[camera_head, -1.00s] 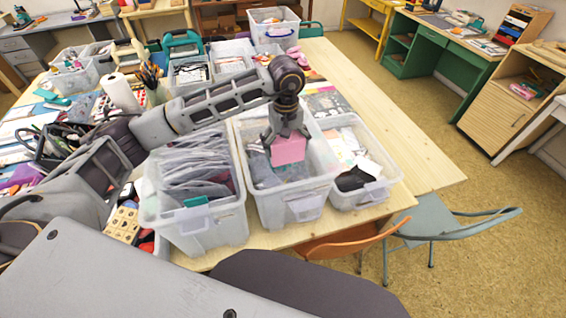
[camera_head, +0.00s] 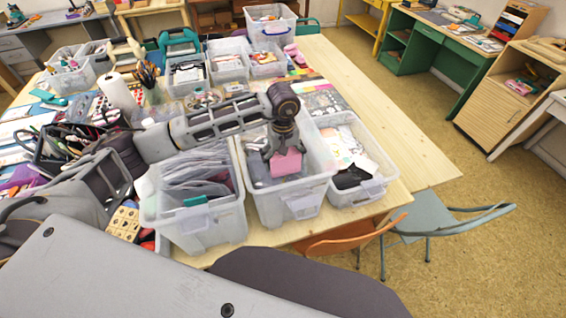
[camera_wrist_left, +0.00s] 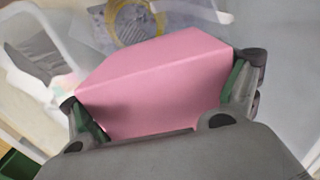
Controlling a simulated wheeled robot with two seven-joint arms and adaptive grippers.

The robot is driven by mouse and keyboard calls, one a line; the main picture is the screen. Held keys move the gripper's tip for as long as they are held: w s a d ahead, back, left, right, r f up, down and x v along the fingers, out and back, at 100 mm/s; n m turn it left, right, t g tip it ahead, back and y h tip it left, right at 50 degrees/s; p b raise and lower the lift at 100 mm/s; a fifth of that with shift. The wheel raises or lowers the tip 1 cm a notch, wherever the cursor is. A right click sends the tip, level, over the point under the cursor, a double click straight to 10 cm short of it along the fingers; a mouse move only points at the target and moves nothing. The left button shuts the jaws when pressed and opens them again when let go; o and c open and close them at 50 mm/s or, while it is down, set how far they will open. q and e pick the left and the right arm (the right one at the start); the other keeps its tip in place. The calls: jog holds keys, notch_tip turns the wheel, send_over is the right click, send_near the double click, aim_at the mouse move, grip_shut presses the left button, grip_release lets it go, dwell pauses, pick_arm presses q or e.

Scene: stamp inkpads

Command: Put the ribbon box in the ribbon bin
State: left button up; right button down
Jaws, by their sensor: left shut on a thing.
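The pink ribbon box (camera_head: 287,163) is in my left gripper (camera_head: 284,152), whose fingers are shut on its two sides. In the left wrist view, the ribbon box (camera_wrist_left: 155,85) fills the middle, with a finger of my left gripper (camera_wrist_left: 160,100) at each end. The box is inside or just over the middle clear bin (camera_head: 303,207); I cannot tell if it touches the contents. No label shows which bin is the ribbon bin. My right gripper is not in view.
A clear bin with grey bags (camera_head: 215,235) stands left of the middle bin, and a smaller clear bin (camera_head: 362,194) stands to its right. An orange chair (camera_head: 350,240) and a grey chair (camera_head: 450,224) are by the table edge. The right table strip (camera_head: 400,140) is clear.

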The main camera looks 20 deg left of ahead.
pick_arm(q)
notch_tip(320, 180, down, 2)
jog(key=shift+f, duration=0.3)
jog(key=shift+f, duration=0.15)
jog(key=o, duration=1)
jog(key=shift+r, duration=0.35)
notch_tip(320, 180, up, 12)
jog(key=shift+f+b, duration=0.2)
jog(key=shift+b, duration=0.9)
